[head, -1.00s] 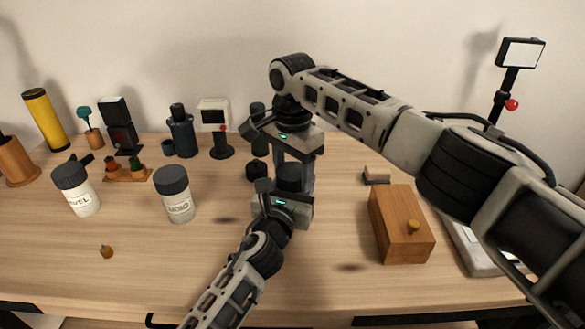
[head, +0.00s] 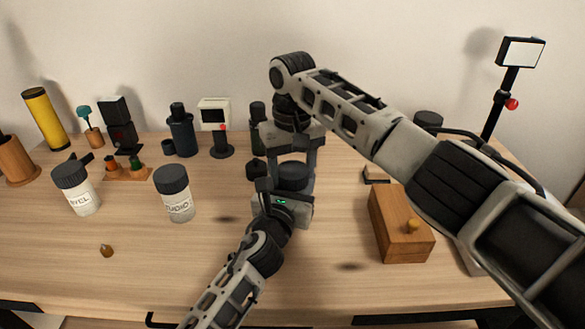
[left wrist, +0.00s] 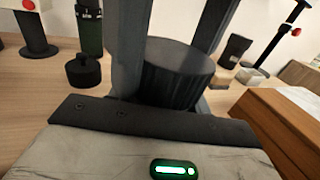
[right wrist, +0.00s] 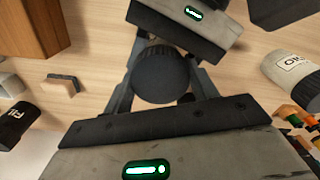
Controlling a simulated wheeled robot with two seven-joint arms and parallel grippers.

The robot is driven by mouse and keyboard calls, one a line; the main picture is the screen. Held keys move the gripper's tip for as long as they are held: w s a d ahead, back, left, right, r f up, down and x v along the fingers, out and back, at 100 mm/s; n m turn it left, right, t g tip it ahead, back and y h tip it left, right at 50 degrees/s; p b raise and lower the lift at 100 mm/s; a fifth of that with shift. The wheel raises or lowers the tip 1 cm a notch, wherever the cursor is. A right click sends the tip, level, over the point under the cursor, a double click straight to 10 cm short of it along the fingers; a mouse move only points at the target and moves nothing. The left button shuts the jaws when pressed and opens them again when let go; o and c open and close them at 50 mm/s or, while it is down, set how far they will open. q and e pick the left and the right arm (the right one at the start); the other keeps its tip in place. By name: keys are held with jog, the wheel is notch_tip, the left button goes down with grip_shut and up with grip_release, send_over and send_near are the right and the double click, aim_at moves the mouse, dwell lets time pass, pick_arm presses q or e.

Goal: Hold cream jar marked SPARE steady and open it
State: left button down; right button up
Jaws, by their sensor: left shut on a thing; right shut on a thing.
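The held jar's ribbed black lid (head: 293,176) shows between my grippers; it also shows in the left wrist view (left wrist: 180,72) and in the right wrist view (right wrist: 163,75). The jar's body and any SPARE label are hidden behind my left gripper (head: 290,200). That gripper is shut on the jar below the lid, above the table. My right gripper (head: 293,160) points down from above, with its fingers shut on opposite sides of the lid. The lid sits level, and I cannot tell whether it has loosened.
Two white jars with black lids stand left, one (head: 77,190) near a small rack (head: 127,173), the other (head: 174,195) reading "UDIO". A wooden box (head: 401,225) with a knob stands right. A small brown object (head: 106,251) lies front left. The front middle is clear.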

jog(key=o, duration=1.1)
jog(key=shift+a, duration=0.1)
notch_tip(320, 180, up, 4)
jog(key=shift+r, duration=0.35)
jog(key=shift+c, duration=0.7)
jog(key=m, duration=0.2)
jog(key=r+m, duration=0.1)
jog(key=m, duration=0.3)
jog(key=shift+r, duration=0.25)
jog(key=m, duration=0.2)
jog(key=r+m, duration=0.1)
jog(key=m, duration=0.4)
jog(key=shift+r, duration=0.35)
jog(key=shift+f, duration=3.95)
